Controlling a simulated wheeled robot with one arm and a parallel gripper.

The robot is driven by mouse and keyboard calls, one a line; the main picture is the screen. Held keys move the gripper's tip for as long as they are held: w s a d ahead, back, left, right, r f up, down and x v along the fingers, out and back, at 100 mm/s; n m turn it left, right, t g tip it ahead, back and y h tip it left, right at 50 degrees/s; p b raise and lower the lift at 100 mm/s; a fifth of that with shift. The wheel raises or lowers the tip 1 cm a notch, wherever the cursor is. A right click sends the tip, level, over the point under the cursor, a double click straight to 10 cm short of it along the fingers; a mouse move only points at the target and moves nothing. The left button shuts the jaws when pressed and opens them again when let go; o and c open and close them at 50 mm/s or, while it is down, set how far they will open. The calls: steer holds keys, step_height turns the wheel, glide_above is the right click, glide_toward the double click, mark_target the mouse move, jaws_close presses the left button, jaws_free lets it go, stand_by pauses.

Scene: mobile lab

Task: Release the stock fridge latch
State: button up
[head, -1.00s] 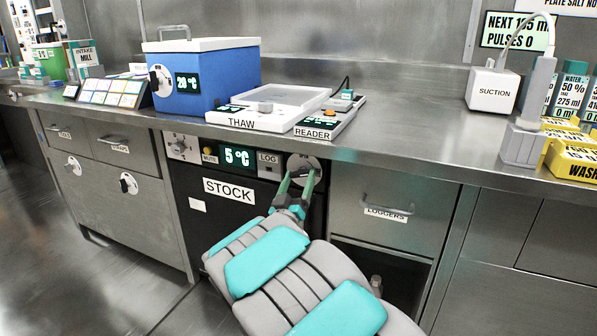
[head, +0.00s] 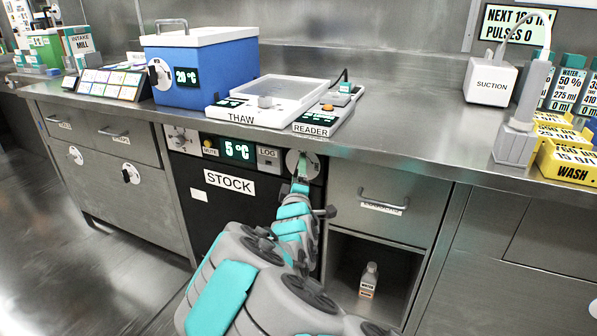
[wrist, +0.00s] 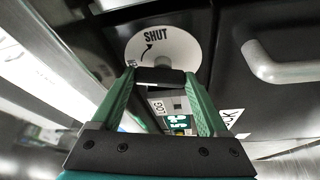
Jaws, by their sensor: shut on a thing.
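The stock fridge (head: 230,183) has a black front under the counter, with a STOCK label and a 5 °C display. Its latch (head: 293,159) is a pale round disc at the top right of that front. In the wrist view the latch disc (wrist: 158,48) carries the word SHUT and a curved arrow. My gripper (head: 302,172) is at the latch; in the wrist view its green fingers are on either side of the dark latch grip (wrist: 160,77), shut on it. My gripper hides part of the disc in the head view. The fridge door appears closed.
A grey handle (wrist: 280,60) stands out from the black front in the wrist view. The thaw tray (head: 262,110) and reader (head: 325,118) sit on the counter above.

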steer(key=shift+a+r+n+g+b, duration=0.1)
steer(key=shift+n+g+b, duration=0.35)
steer(key=shift+n, duration=1.15)
steer(key=o, duration=1.2)
steer(key=shift+o, duration=0.2)
steer(key=s+b, duration=0.1)
steer(key=s, duration=0.6)
steer(key=shift+s, duration=0.4)
steer(key=shift+d+g, duration=0.25)
